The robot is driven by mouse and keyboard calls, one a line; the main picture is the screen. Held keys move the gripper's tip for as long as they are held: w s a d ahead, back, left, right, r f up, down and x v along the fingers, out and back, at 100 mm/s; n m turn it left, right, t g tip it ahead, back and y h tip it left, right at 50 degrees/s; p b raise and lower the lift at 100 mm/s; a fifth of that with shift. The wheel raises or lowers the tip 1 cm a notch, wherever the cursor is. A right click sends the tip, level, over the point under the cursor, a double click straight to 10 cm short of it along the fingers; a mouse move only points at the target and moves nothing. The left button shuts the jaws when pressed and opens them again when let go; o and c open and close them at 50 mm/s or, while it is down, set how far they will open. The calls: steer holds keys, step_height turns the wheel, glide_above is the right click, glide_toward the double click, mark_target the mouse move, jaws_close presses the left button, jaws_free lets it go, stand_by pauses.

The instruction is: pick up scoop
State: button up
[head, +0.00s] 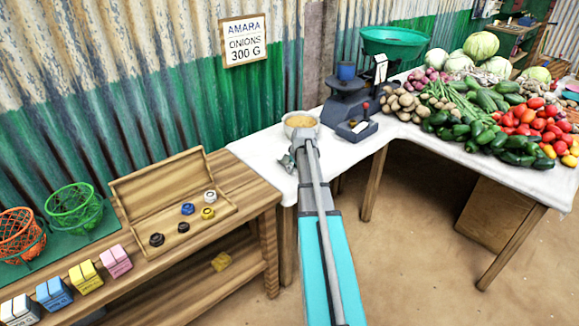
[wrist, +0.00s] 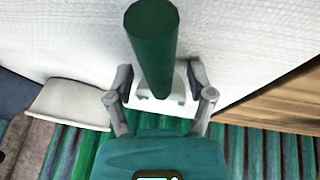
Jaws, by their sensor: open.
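The scoop shows in the wrist view as a thick dark green round handle (wrist: 153,45). Its lower end lies between the two spread fingers of my gripper (wrist: 160,82), with clear gaps on both sides. A pale piece sits under that end; I cannot tell whether it is part of the scoop. In the head view my gripper (head: 287,161) is low over the white-covered table, just in front of a bowl (head: 301,121) of yellowish grain. My arm hides the scoop there.
A dark scale (head: 347,108) with a green pan (head: 394,42) stands right of the bowl. Vegetables crowd the table farther right. A wooden bench (head: 262,190) at left holds an open box (head: 165,192) of weights, baskets and small coloured packs. A corrugated wall stands behind.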

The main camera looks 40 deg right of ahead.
steer(key=shift+c, duration=0.2)
stand_by(0.4)
jaws_close()
